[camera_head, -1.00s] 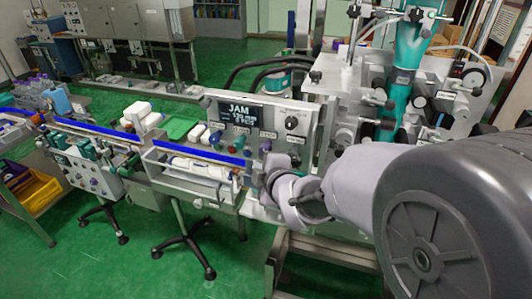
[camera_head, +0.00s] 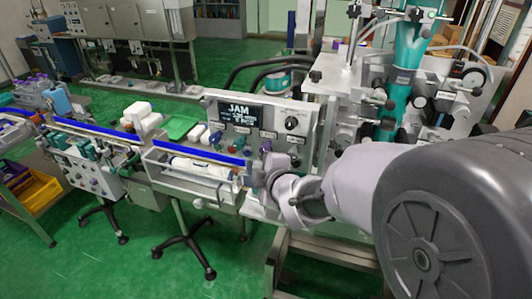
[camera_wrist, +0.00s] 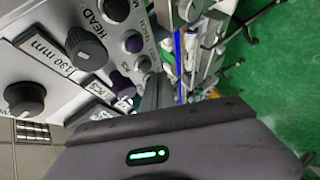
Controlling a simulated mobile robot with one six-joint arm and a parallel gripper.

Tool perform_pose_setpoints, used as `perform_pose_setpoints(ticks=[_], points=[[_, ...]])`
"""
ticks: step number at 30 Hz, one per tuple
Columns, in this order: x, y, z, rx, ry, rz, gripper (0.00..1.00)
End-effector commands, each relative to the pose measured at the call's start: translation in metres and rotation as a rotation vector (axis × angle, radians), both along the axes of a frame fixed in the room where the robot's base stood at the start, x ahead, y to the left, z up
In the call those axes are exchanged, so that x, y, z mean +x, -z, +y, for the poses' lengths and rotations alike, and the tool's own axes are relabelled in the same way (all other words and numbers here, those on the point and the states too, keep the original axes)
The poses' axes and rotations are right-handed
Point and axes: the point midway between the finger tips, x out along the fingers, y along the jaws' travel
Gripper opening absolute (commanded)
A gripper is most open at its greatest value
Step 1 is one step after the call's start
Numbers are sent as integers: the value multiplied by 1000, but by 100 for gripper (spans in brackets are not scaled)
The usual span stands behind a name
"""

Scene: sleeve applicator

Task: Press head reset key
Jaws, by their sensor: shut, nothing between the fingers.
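The control panel (camera_head: 310,125) with a dark display (camera_head: 241,113) reading JAM stands in the middle of the head view. Under the display are a blue button (camera_head: 215,138), a green button (camera_head: 240,142) and a dark button (camera_head: 266,146), with small labels above. I cannot tell which is the reset key. My gripper (camera_wrist: 155,92) is shut and empty, close before the panel; contact is unclear.
A black knob (camera_head: 291,123) is at the panel's upper right. Teal machine parts (camera_head: 405,55) stand behind my arm. Green floor is open in front.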

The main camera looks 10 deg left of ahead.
Motion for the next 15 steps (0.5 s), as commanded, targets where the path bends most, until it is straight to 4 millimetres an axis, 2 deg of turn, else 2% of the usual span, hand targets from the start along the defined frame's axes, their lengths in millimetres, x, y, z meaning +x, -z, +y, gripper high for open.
perform_pose_setpoints(ticks=[7,15], points=[[8,1,-1,0,0,-1,0],[8,0,-1,0,0,0,0]])
